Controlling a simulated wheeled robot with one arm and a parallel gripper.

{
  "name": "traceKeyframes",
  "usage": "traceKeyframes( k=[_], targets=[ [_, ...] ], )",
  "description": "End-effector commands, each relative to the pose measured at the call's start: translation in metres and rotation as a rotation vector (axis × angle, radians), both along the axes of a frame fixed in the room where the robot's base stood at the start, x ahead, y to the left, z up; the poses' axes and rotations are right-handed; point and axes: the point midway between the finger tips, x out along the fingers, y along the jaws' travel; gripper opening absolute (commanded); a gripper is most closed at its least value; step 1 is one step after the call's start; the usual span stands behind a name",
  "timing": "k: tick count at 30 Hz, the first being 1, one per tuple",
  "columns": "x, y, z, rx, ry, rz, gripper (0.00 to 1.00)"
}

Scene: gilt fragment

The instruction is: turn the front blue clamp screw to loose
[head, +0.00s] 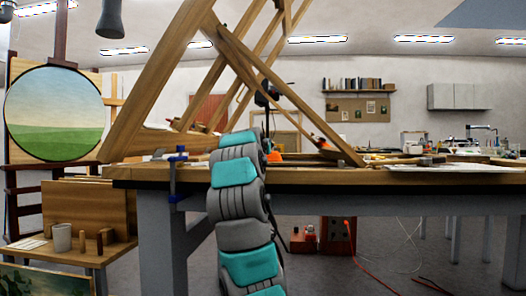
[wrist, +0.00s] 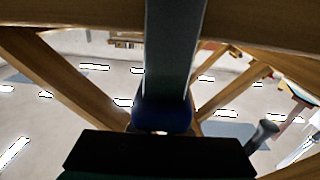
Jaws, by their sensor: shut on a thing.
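A blue clamp (head: 177,167) stands upright on the left front edge of the wooden bench top (head: 150,173). In the wrist view, a blue clamp screw end (wrist: 163,115) sits below a grey-blue bar (wrist: 176,50). My gripper (wrist: 160,150) shows as a dark block at the bottom of that view. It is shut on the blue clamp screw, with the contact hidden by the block. In the head view, my arm rises at the centre in front of the bench and hides its own end. The screw's thread and how tight it is cannot be seen.
Large wooden frame beams (head: 165,75) lean over the bench, and beams also cross the wrist view (wrist: 65,85) close by. A pale sheet (head: 450,167) and tools lie at right. A low side table with a cup (head: 61,237) stands left. A red box (head: 336,236) is on the floor.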

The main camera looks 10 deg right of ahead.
Motion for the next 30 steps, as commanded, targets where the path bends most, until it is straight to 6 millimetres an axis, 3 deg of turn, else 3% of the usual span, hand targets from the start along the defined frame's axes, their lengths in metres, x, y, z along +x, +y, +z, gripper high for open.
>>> traceKeyframes(
  k=[20, 21, 28, 30],
  targets=[
    [0.0014, 0.0027, 0.0001, -0.001, 0.001, 0.068, 0.0],
    [0.0014, 0.0027, 0.0001, -0.001, 0.001, 0.068, 0.18],
    [0.0011, 0.0023, 0.0, 0.0, 0.001, 0.067, 0.44],
    [0.001, 0.0022, 0.0, 0.0, 0.001, 0.067, 0.44]
  ],
)
